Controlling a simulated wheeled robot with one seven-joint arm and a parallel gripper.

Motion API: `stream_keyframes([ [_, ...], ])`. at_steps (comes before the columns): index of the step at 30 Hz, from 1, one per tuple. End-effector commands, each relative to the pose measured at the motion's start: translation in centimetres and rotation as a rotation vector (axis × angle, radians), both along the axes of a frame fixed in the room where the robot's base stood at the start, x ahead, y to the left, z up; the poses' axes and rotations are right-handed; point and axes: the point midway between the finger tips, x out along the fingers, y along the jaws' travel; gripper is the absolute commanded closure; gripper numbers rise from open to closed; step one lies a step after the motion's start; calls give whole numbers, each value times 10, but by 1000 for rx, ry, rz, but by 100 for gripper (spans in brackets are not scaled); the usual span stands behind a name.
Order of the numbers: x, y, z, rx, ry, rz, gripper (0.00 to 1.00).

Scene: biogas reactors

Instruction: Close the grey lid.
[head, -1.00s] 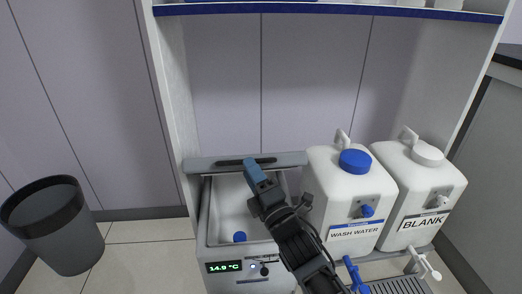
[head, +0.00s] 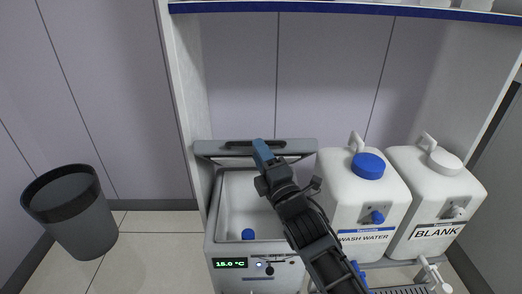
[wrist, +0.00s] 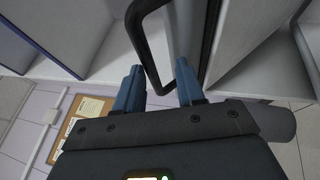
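The grey lid (head: 218,150) of the white bath box (head: 211,254) stands raised at the back of the box, so the basin is uncovered. A black handle (head: 236,143) runs along the lid. My gripper (head: 262,150) is at the middle of the lid, beside the handle. In the wrist view, the two blue fingers of my gripper (wrist: 158,84) are apart, and the black handle (wrist: 140,42) passes in the gap between them. I cannot tell whether a finger touches it. My arm hides part of the lid's right side and of the basin.
Two white jugs, WASH WATER (head: 345,205) and BLANK (head: 410,190), stand close to the right. A shelf (head: 340,11) is above. A dark bin (head: 80,215) stands on the floor at left.

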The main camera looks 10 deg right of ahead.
Motion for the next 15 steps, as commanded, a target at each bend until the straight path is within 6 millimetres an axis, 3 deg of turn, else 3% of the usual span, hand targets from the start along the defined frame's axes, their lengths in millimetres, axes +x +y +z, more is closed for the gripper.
stream_keyframes([
  [2,-3,-10,-4,0,12,-15,60],
  [15,-27,-13,-15,1,1,-9,60],
])
